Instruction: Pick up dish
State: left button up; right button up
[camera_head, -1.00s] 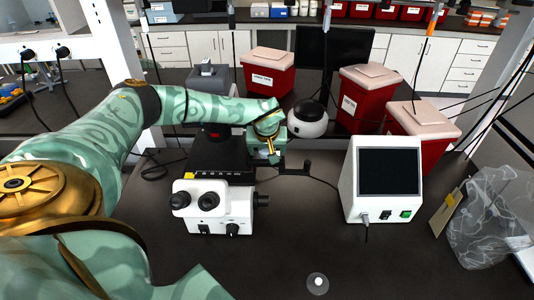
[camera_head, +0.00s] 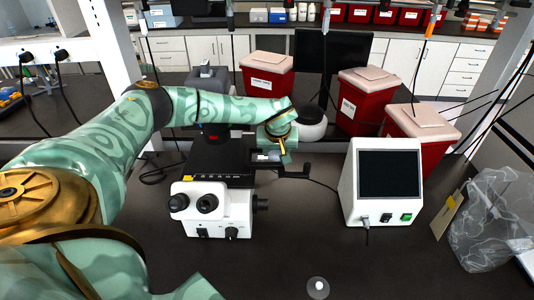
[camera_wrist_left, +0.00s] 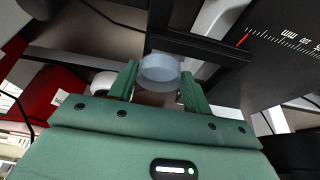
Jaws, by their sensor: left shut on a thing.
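A small, round, clear bluish dish (camera_wrist_left: 160,72) sits between the two fingers of my left gripper (camera_wrist_left: 160,88) in the left wrist view. The fingers are shut on its sides. In the head view my left gripper (camera_head: 272,152) is just right of the black stage of the microscope (camera_head: 215,205), and the dish is hard to make out there. A small clear round piece with a white centre (camera_head: 318,287) lies on the table at the bottom. My right gripper is not in view.
A white box with a dark screen (camera_head: 385,185) stands to the right. Red bins (camera_head: 268,78) with pale lids stand behind. A clear plastic bag (camera_head: 490,220) lies far right. The front middle of the dark table (camera_head: 290,240) is mostly clear.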

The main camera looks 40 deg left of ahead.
pick_arm(q)
jog(key=w+d+b, duration=0.4)
jog(key=w+d, duration=0.5)
jog(key=d, duration=0.2)
jog(key=shift+w+d, duration=0.2)
jog(key=shift+w, duration=0.15)
